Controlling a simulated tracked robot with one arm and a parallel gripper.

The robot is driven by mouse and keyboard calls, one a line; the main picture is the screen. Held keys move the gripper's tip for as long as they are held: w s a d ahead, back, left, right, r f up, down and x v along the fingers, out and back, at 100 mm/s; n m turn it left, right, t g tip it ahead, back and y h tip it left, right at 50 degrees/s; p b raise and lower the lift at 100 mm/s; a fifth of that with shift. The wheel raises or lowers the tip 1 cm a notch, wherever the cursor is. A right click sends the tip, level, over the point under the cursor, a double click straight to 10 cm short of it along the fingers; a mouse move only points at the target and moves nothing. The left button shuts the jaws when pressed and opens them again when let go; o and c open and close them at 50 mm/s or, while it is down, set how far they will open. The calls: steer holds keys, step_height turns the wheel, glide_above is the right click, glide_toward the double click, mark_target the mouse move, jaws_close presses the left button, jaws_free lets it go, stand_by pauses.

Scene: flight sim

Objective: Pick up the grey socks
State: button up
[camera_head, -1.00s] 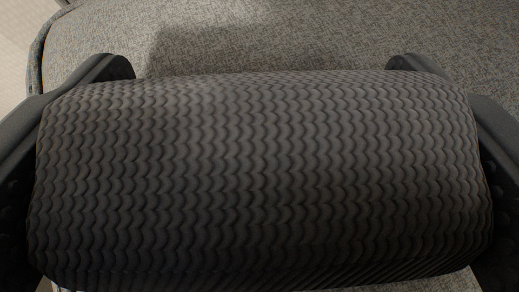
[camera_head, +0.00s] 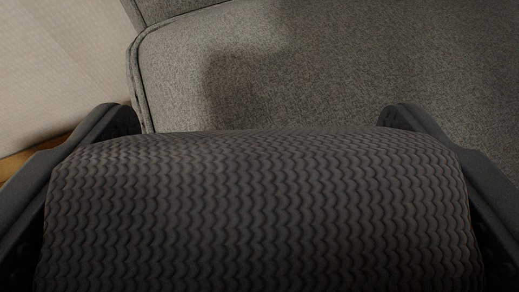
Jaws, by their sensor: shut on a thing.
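The grey socks (camera_head: 262,215) show as a dark grey rolled bundle with a wavy ribbed knit, filling the lower middle of the view. My gripper (camera_head: 262,120) is shut on them, with one dark finger pressed against the left end and one against the right end. The lower part of the bundle is cut off by the bottom edge of the picture. The bundle appears held above the grey cushion.
A grey fabric seat cushion (camera_head: 400,60) with a piped edge lies beyond the socks. A darker shadow falls on it. A pale surface (camera_head: 60,70) is at the upper left, with a strip of wood-coloured floor (camera_head: 35,155) below it.

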steer(key=s+a+p, duration=0.1)
steer(key=s+a, duration=0.2)
steer(key=s, duration=0.5)
steer(key=shift+a+r, duration=0.3)
steer(key=shift+r, duration=0.1)
steer(key=shift+s, duration=0.1)
